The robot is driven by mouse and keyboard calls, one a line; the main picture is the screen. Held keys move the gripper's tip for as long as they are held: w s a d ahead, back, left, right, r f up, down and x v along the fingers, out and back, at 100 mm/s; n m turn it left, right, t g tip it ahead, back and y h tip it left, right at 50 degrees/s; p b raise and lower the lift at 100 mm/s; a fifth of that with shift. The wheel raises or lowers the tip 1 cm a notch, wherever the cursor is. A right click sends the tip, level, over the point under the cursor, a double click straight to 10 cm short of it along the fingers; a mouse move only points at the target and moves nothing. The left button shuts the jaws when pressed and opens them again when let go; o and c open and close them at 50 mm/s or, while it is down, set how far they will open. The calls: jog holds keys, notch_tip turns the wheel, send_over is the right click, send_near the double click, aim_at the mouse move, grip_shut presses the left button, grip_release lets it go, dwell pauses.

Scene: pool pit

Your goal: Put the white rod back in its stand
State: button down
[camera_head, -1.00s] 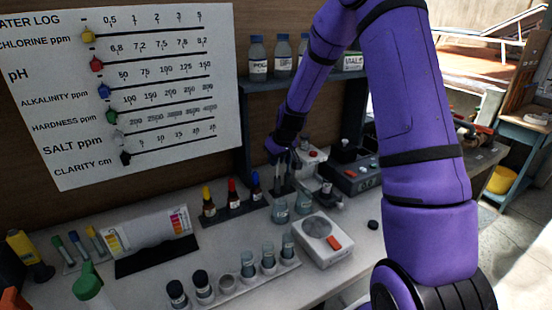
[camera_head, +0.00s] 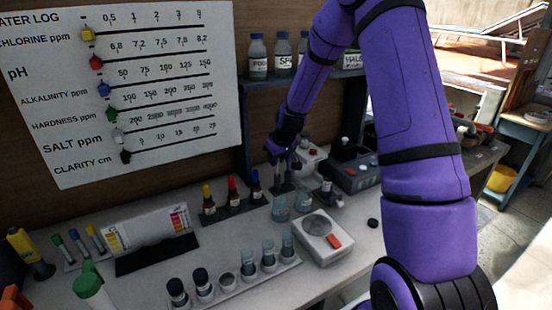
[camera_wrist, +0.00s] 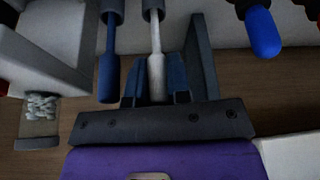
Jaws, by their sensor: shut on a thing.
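My gripper (camera_wrist: 157,84) has its blue fingers on either side of the white rod (camera_wrist: 155,42) and is shut on it. In the wrist view the rod runs from between the fingers to a grey tube of the stand (camera_wrist: 152,8). It lines up with that tube and its far end is hidden there; how deep it sits I cannot tell. A blue rod (camera_wrist: 108,62) is in the neighbouring tube, just left of the fingers. In the head view my gripper (camera_head: 279,153) is above the dark stand (camera_head: 284,190), at the back of the bench.
Dropper bottles (camera_head: 232,192) stand left of the stand. Glass beakers (camera_head: 280,210) and a white scale (camera_head: 322,238) are in front. A grey device (camera_head: 352,175) is close on the right, and a bottle shelf (camera_head: 300,78) is behind. Open bench lies at front right.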

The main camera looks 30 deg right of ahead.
jog(key=shift+f, duration=0.25)
jog(key=c, duration=1)
grip_release()
jog(key=shift+r, duration=3.55)
